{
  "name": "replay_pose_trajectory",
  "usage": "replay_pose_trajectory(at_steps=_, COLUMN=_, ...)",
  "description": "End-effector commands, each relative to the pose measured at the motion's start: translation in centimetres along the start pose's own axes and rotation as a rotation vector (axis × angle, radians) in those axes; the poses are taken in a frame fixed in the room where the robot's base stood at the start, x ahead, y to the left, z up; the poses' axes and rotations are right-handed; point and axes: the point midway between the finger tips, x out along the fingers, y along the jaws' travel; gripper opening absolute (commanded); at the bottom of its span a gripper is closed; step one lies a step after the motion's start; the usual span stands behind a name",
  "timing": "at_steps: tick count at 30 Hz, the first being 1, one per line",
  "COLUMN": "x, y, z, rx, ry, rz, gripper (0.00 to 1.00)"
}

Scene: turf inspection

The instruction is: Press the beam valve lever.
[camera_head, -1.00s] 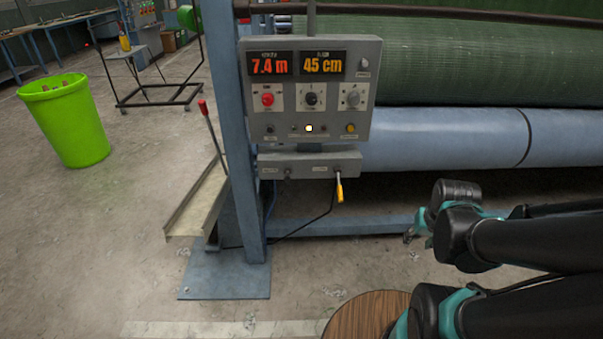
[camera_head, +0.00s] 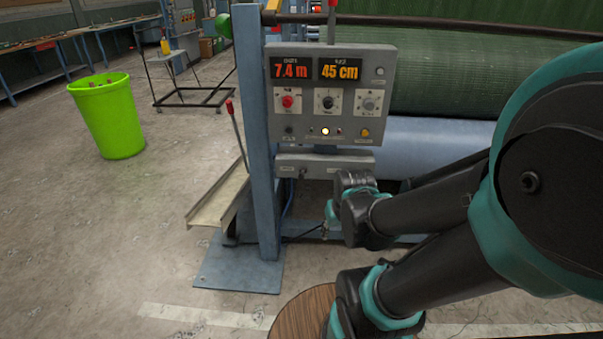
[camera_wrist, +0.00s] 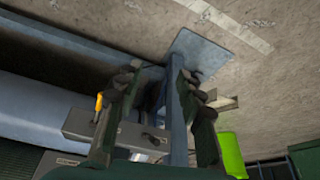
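The same box (camera_head: 292,166) sits under the control panel in the head view, where my arm hides the yellow lever. The box labels are too small to read. My gripper (camera_wrist: 158,73) is open, with nothing held between its fingers; a blue post (camera_wrist: 176,115) shows beyond the gap. In the head view the gripper is mostly hidden by my own arm, in front of the box's right part.
The control panel (camera_head: 383,62) reads 7.4 m and 45 cm. A red-handled lever (camera_head: 237,135) stands left of the blue post (camera_head: 254,110). A blue roller (camera_head: 425,140) lies behind my arm. A green bin (camera_head: 108,115) stands left; floor between is clear.

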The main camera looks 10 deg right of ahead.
Motion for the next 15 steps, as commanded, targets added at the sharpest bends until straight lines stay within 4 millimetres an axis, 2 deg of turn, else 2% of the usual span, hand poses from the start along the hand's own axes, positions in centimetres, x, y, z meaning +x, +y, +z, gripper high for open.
replay_pose_trajectory(at_steps=1, x=0.0, y=0.0, z=-0.2, rx=0.001, ry=0.0, rz=0.0, gripper=0.29)
replay_pose_trajectory(at_steps=4, x=-0.2, y=-0.1, z=-1.4, rx=0.012, ry=0.001, rz=-0.002, gripper=0.16)
replay_pose_trajectory(at_steps=7, x=-0.6, y=-0.2, z=-4.1, rx=0.036, ry=0.002, rz=-0.006, gripper=0.04)
replay_pose_trajectory(at_steps=8, x=-0.7, y=-0.3, z=-5.2, rx=0.047, ry=0.003, rz=-0.008, gripper=0.0)
replay_pose_trajectory(at_steps=15, x=-1.6, y=-0.9, z=-16.0, rx=0.151, ry=0.007, rz=-0.024, gripper=0.0)
